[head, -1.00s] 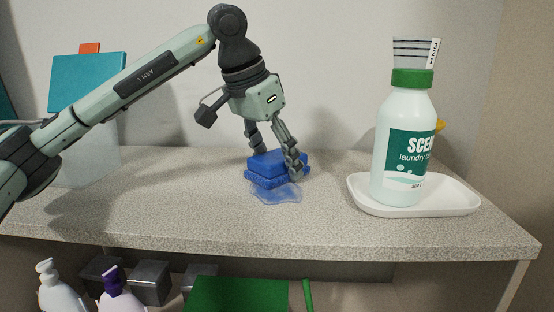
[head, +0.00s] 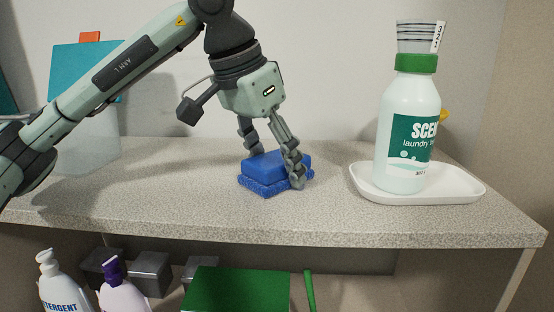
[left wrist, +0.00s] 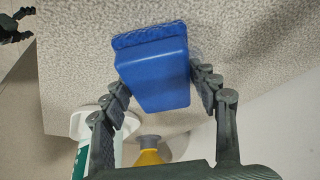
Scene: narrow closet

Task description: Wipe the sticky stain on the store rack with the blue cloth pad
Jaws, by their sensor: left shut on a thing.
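My left gripper (head: 274,166) is shut on the blue cloth pad (head: 275,172), one finger on each side of its upper block. The pad's wider base lies flat on the speckled top of the store rack (head: 180,205), or very close to it. The pad and fingers also show in the left wrist view (left wrist: 155,75). No sticky stain shows now; the pad covers about the place where it was seen earlier, so I cannot tell its state. A dark gripper, seemingly my right one (left wrist: 15,25), shows partly at the upper left corner of the left wrist view.
A white laundry bottle (head: 405,140) with a green neck and clear cap stands on a white tray (head: 465,190) to the right. A yellow thing (head: 444,116) is partly hidden behind it. A teal-topped container (head: 85,70) stands at the left. Pump bottles (head: 122,290) stand below.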

